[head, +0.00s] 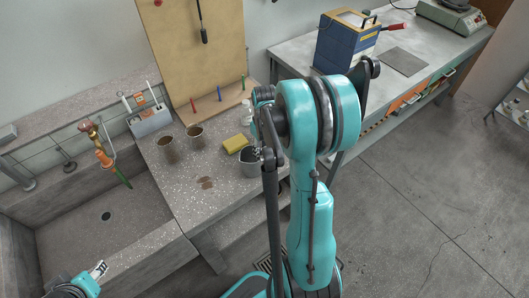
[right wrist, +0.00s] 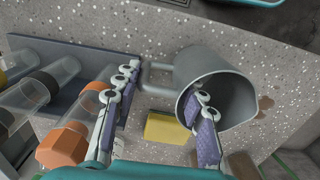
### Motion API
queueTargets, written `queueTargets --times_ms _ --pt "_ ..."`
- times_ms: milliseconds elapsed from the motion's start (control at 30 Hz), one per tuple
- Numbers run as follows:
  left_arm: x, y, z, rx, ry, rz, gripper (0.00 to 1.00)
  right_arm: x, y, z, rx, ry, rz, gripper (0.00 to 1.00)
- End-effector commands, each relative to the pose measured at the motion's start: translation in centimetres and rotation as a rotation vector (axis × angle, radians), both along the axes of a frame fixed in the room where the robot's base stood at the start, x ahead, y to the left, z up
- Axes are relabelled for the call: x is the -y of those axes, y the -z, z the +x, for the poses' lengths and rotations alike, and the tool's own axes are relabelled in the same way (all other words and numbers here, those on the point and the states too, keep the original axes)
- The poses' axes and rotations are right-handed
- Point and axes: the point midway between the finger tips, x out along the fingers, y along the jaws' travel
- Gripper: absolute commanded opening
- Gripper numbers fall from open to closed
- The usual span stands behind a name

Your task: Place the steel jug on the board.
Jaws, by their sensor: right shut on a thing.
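The grey steel jug (head: 250,164) is at the bench's right edge, partly hidden by my right arm. In the right wrist view the jug (right wrist: 228,88) is tilted in the picture, its mouth facing the camera and its handle to the left. My right gripper (right wrist: 163,108) is shut on the jug, with one finger inside the mouth and the other outside beyond the handle. It also shows in the head view (head: 258,153). A flat grey board (head: 404,61) lies bare on the right-hand table. My left gripper (head: 98,270) is at the lower left, away from the jug; its opening is unclear.
An upright wooden panel (head: 185,50) has coloured pegs. A sink (head: 105,215) is at left. A blue box (head: 345,42) and a scale (head: 449,14) flank the board.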

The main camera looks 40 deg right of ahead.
Motion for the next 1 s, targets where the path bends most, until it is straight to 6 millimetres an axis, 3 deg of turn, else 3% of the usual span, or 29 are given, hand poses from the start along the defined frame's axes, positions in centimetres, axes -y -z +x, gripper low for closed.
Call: queueTargets --times_ms 300,333,400,767,867,1000 --pt "0.0 0.3 0.0 0.000 0.000 0.000 0.40 0.0 0.3 0.0 0.000 0.000 0.000 0.00" --pt "0.0 0.3 0.0 0.000 0.000 0.000 0.40 0.0 0.3 0.0 0.000 0.000 0.000 0.43" --pt "0.0 0.2 0.0 0.000 0.000 0.000 0.40 0.0 0.2 0.0 0.000 0.000 0.000 0.61" --pt "0.0 -0.1 0.0 0.000 0.000 0.000 0.40 0.0 -0.2 0.0 0.000 0.000 0.000 0.61" --pt "0.0 -0.7 0.0 0.000 0.000 0.000 0.40 0.0 -1.3 0.0 0.000 0.000 0.000 0.61" --pt "0.0 -1.8 0.0 0.000 0.000 0.000 0.40 0.0 -4.3 -0.1 0.000 0.000 0.000 0.61"
